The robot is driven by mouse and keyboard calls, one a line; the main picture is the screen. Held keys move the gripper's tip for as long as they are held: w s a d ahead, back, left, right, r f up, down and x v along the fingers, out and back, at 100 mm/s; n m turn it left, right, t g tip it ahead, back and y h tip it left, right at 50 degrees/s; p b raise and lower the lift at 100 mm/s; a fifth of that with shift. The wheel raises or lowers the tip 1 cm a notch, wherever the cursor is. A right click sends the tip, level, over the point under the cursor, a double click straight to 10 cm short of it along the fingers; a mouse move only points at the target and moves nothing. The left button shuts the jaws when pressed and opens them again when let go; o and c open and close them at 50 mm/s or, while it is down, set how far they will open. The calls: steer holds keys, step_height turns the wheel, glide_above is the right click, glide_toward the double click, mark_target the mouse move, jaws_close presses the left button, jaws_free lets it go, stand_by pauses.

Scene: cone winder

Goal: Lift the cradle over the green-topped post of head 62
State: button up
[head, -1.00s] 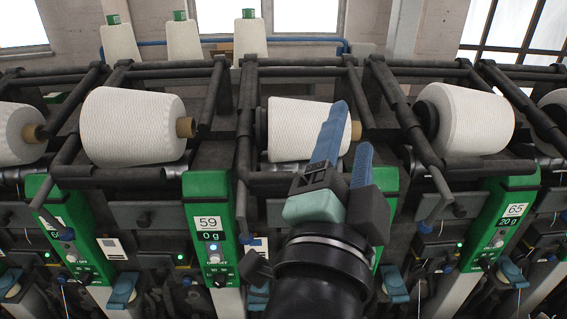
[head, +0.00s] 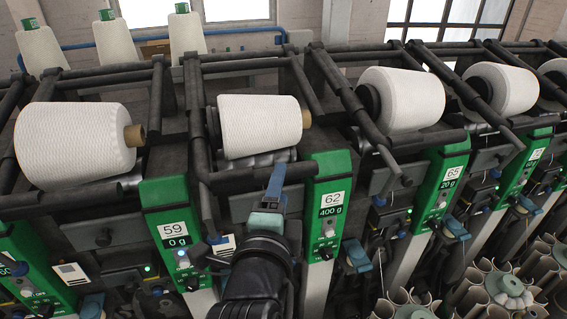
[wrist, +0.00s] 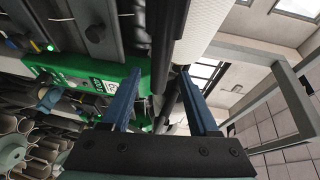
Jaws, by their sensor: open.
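The post of head 62 (head: 328,205) has a green top with a label reading 62 and 400 g; its green face also shows in the wrist view (wrist: 72,68). The dark cradle (head: 232,184) is a frame of bars around the white cone (head: 260,125), with its front bar low, left of the green top. My gripper (head: 276,182) is at the front bar, below the cone. In the wrist view its blue fingers (wrist: 158,98) are apart, with dark bars showing between and beyond them. I cannot tell whether they touch.
Head 59 (head: 175,235) stands close on the left and head 65 (head: 446,185) on the right, each with bars and a cone. Pale fluted holders (head: 500,285) fill the lower right. White cones (head: 120,42) stand behind the machine.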

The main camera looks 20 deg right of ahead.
steer(key=shift+p+x, duration=0.9)
steer(key=shift+x, duration=2)
steer(key=shift+r, duration=0.1)
steer(key=shift+c, duration=0.3)
jaws_close()
